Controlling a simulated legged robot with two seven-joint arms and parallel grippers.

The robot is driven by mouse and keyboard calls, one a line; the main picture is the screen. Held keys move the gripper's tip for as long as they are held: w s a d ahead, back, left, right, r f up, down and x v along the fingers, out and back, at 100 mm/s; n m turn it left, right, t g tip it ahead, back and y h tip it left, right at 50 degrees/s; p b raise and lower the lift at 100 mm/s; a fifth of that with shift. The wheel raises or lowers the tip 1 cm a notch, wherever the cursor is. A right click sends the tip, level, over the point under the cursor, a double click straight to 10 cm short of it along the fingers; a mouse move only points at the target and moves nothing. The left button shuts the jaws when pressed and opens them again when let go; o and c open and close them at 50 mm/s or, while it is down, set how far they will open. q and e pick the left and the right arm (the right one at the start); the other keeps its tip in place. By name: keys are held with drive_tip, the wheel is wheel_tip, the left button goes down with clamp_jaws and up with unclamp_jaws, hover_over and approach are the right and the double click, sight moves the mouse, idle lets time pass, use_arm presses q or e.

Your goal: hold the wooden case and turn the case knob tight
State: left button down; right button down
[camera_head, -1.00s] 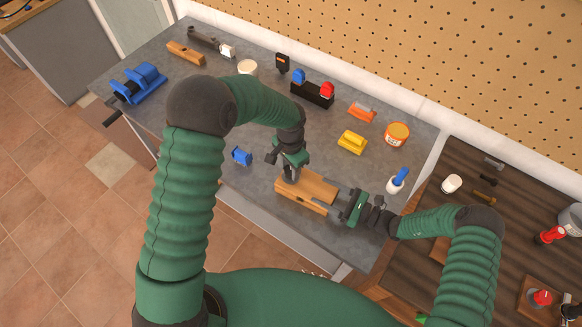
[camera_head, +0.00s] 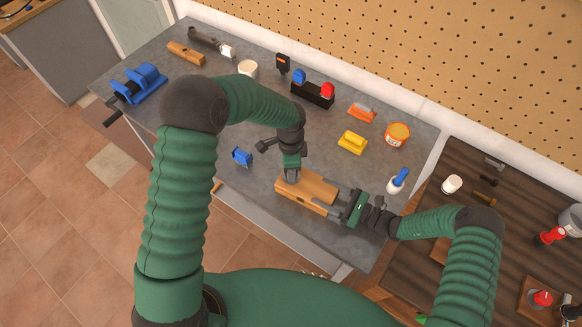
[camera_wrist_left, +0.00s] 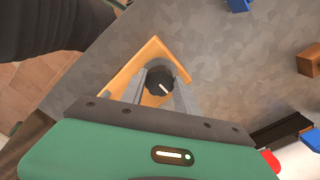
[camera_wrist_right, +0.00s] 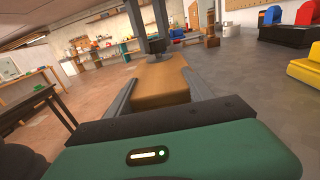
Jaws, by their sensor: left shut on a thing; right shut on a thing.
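The wooden case (camera_head: 318,190) lies on the grey workbench near its front edge in the head view. My right gripper (camera_head: 338,199) is shut on the right end of the case; in the right wrist view its fingers lie along both sides of the case (camera_wrist_right: 160,80). My left gripper (camera_head: 292,178) points down over the case's left end. The black case knob (camera_wrist_left: 159,81) sits between the left fingers in the left wrist view, and they are shut on it. The white line on the knob points down to the right. The knob is mostly hidden by the fingers in the head view.
A small blue object (camera_head: 242,157) lies left of the case. A yellow block (camera_head: 352,142), orange tub (camera_head: 397,134) and white-and-blue bottle (camera_head: 398,180) stand behind and to the right. A blue vise (camera_head: 138,84) is at the far left. Bench around the case is mostly clear.

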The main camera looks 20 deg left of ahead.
use_arm(q)
drive_tip(key=shift+w+a, duration=0.1)
drive_tip(key=shift+w, duration=0.05)
use_arm(e)
drive_tip(key=shift+s+f, duration=0.1)
drive_tip(key=shift+s, duration=0.05)
use_arm(q)
drive_tip(key=c, duration=0.9)
unclamp_jaws()
wheel_tip(320, 180, up, 12)
use_arm(e)
drive_tip(key=shift+c, duration=1.6)
unclamp_jaws()
